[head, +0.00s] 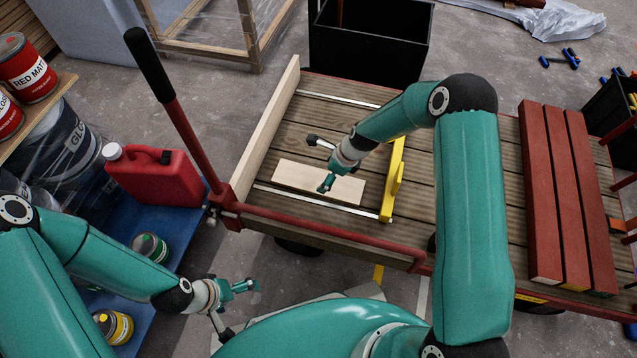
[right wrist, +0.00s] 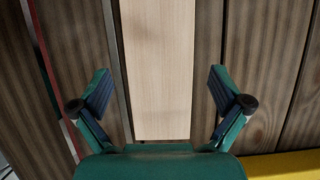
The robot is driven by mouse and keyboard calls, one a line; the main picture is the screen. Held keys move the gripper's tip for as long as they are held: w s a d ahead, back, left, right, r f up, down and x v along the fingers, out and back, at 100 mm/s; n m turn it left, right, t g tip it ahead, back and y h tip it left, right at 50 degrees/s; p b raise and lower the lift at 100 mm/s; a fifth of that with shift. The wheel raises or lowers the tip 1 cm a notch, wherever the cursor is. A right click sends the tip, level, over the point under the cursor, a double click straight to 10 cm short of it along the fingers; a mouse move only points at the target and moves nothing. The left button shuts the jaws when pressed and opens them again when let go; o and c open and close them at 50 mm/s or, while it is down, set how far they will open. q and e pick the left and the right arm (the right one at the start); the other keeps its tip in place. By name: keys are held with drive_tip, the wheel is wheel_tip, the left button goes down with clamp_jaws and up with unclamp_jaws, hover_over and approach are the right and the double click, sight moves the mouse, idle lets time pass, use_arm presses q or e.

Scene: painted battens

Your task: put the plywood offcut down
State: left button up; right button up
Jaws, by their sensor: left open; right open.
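The plywood offcut (head: 300,179) is a pale flat board lying on the brown slatted deck of the cart (head: 290,128), near the front metal strip. My right gripper (head: 319,162) is over the offcut with its fingers spread. In the right wrist view the offcut (right wrist: 158,70) runs between the two open fingers, with a gap on each side. My left gripper (head: 236,310) is open and empty, low in front of the cart and away from the offcut.
A yellow piece (head: 392,185) stands right of the offcut. A pale batten (head: 268,130) edges the deck's left side. Several red battens (head: 568,190) lie at right. A black crate (head: 370,45) stands behind. A red jerrycan (head: 155,177) stands left, beyond the cart's red handle (head: 178,125).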

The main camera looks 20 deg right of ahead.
sight(319, 181)
drive_tip(key=b+x, duration=0.1)
drive_tip(key=x, duration=0.3)
drive_tip(key=shift+a+b, duration=0.1)
drive_tip(key=shift+b, duration=0.25)
drive_tip(key=shift+w, duration=0.1)
drive_tip(key=c, duration=1.2)
drive_tip(key=shift+r, duration=0.1)
